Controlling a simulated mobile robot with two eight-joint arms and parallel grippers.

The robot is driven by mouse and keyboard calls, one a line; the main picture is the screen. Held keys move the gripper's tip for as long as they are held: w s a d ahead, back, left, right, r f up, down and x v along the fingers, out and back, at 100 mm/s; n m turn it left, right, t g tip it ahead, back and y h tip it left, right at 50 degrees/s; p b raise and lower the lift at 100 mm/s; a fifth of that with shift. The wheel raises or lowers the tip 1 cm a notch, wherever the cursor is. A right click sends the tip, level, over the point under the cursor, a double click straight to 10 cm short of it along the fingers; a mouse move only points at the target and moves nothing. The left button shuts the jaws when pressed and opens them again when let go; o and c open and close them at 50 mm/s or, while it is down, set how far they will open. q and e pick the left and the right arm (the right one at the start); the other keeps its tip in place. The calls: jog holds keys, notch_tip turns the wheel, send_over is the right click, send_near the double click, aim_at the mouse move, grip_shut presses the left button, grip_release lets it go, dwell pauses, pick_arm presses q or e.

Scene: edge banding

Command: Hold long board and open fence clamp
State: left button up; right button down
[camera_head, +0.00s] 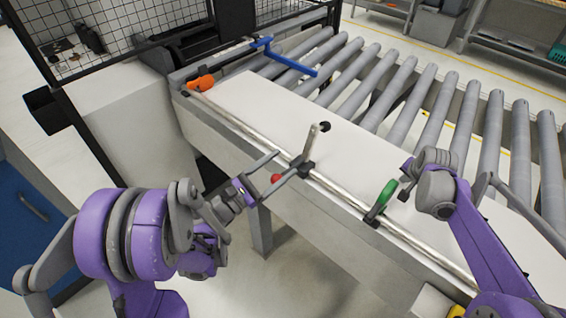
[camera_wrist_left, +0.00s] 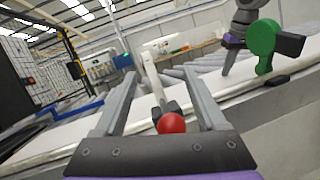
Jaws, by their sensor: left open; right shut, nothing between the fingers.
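The long white board (camera_head: 265,108) lies along the table beside the rollers. A clamp on the metal fence rail (camera_head: 240,124) has a pale upright lever (camera_head: 312,140) and a red knob (camera_head: 277,178). My left gripper (camera_head: 288,163) is open at this clamp. In the left wrist view, the red knob (camera_wrist_left: 171,123) and the lever (camera_wrist_left: 153,75) show between the spread fingers, with no grip on them. My right gripper (camera_head: 405,188) is shut and empty, low over the board beside a green handle (camera_head: 382,198); whether it touches the board is unclear.
An orange part (camera_head: 200,83) sits at the rail's far left end, near a blue bar (camera_head: 290,62). Grey rollers (camera_head: 400,120) run behind the board. A wire mesh guard (camera_head: 115,35) stands at back left. The floor in front of the table looks clear.

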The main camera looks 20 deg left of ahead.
pick_arm(q)
jog(key=v, duration=0.6)
pick_arm(e)
jog(key=shift+s+f, duration=0.1)
jog(key=shift+f, duration=0.1)
jog(key=shift+r, duration=0.1)
jog(key=shift+w+r+p, duration=0.2)
jog(key=shift+r+p, duration=0.3)
jog(key=shift+r, duration=0.4)
pick_arm(q)
notch_tip(320, 180, up, 6)
jog(key=w+p, duration=0.2)
jog(key=shift+h+p, duration=0.3)
pick_arm(e)
notch_tip(320, 180, up, 6)
pick_arm(q)
jog(key=shift+f, duration=0.1)
pick_arm(e)
jog(key=shift+r, duration=0.1)
